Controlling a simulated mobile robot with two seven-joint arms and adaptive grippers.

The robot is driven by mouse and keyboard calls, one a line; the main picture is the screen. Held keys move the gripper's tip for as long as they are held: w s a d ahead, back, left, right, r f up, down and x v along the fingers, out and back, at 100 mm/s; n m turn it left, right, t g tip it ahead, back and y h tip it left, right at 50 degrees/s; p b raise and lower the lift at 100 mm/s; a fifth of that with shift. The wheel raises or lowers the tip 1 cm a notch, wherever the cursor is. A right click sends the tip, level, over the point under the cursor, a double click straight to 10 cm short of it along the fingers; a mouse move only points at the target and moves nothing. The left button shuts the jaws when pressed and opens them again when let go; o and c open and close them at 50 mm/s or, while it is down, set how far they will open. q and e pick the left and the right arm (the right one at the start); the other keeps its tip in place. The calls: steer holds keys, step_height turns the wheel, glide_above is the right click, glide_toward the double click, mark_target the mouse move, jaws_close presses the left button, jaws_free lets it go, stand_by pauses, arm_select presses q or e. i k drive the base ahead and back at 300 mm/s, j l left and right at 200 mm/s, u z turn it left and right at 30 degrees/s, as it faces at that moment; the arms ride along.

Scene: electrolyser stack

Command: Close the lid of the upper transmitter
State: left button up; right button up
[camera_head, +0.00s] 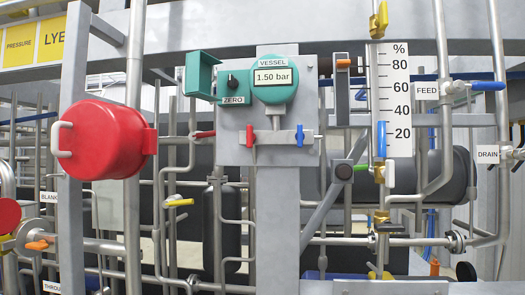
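The upper transmitter (273,92) is a teal round housing labelled VESSEL, with a display reading 1.50 bar, on a grey plate. At its left is a small teal box with a black knob (232,81) and a ZERO label (234,100). The teal lid (199,75) stands open at the left of this box, swung outward, so the knob is uncovered. Neither of my grippers shows in the head view.
A large red round cover with a handle (103,140) juts out at the left, near a grey post. Below the transmitter are a red valve handle (250,134) and a blue valve handle (300,135). A percent gauge (398,100) stands at the right. Pipes fill the background.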

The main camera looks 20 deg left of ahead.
mark_target(198, 74)
steer(key=k+j, duration=0.15)
steer(key=j, duration=0.25)
steer(key=k+j+z, duration=0.15)
steer(key=j, duration=0.3)
steer(key=k+j, duration=0.15)
steer(key=j, duration=0.25)
steer(key=k+j+z, duration=0.15)
steer(key=j, duration=0.2)
steer(key=k+j, duration=0.2)
steer(key=j, duration=0.2)
steer(key=k+j+z, duration=0.1)
steer(key=j, duration=0.25)
steer(key=k+j+z, duration=0.15)
steer(key=k+j, duration=0.5)
steer(key=u, duration=0.35)
steer(key=i+l+u, duration=0.1)
steer(key=u, duration=0.3)
steer(key=l+u, duration=0.1)
steer(key=u, duration=0.25)
steer(key=i+l, duration=0.05)
